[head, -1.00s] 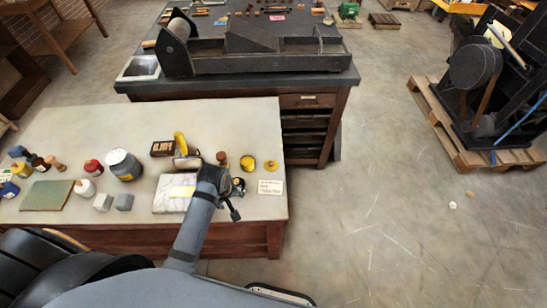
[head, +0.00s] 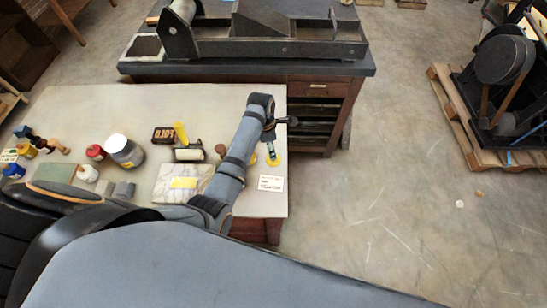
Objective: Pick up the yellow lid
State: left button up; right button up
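The yellow lid (head: 273,161) lies at the right end of the pale table, behind a small white card. My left arm reaches in from the left. Its gripper (head: 271,148) points down at the lid, with its tips at or just above it. The fingers are small and partly covered by the wrist, so I cannot tell whether they are open or shut, or touch the lid. A yellow container (head: 252,158) beside the lid is partly hidden by my forearm. My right gripper is not in view.
A white card (head: 271,183) lies in front of the lid. Left of my arm are a marble slab (head: 170,190), a roller (head: 188,154), a dark box (head: 163,134) and several jars. A dark-topped bench (head: 240,70) with a press stands behind.

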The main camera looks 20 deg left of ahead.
pick_arm(q)
jog(key=shift+w+f, duration=0.15)
jog(key=shift+f, duration=0.5)
jog(key=shift+w+f, duration=0.2)
jog(key=shift+f, duration=0.1)
jog(key=shift+s+d+f+p, duration=0.1)
jog(key=shift+s+f+p, duration=0.1)
jog(key=shift+f+p, duration=0.2)
jog(key=f, duration=0.3)
jog(key=shift+s+d+f, duration=0.2)
jog(key=shift+f, duration=0.2)
jog(key=shift+w+f, duration=0.15)
jog(key=shift+f, duration=0.1)
jog(key=c, duration=0.9)
jog(key=shift+s, duration=0.2)
jog(key=c, duration=0.3)
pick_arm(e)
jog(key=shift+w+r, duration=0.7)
